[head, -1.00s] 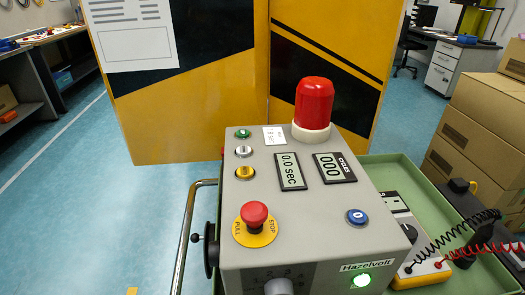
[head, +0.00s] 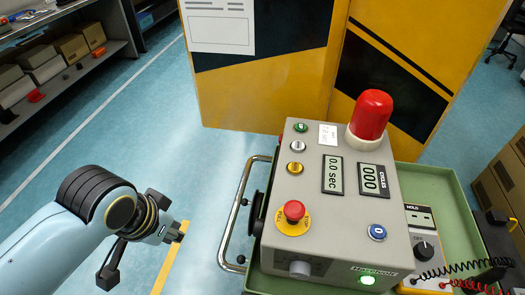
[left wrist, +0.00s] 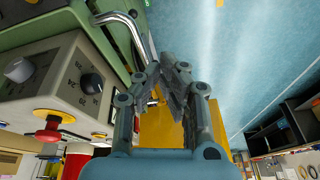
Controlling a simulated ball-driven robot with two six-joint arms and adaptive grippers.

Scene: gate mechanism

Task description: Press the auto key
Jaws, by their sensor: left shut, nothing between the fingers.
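The grey control box (head: 325,215) stands right of centre in the head view. Along its left edge are a green button (head: 301,127), a white button (head: 298,146) and a yellow button (head: 295,168). A blue "0" button (head: 377,232) is at the lower right. I cannot read which one is the auto key. My left gripper (head: 168,229) is left of the box, apart from it, over the floor. In the left wrist view its fingers (left wrist: 168,75) are shut and empty, with the box (left wrist: 65,75) to their left. My right gripper is not in view.
A red mushroom stop button (head: 294,211) and a red lamp (head: 371,115) stick up from the box. A metal rail (head: 243,207) stands between my left gripper and the box. Yellow-black panels (head: 265,95) rise behind. Open blue floor lies left.

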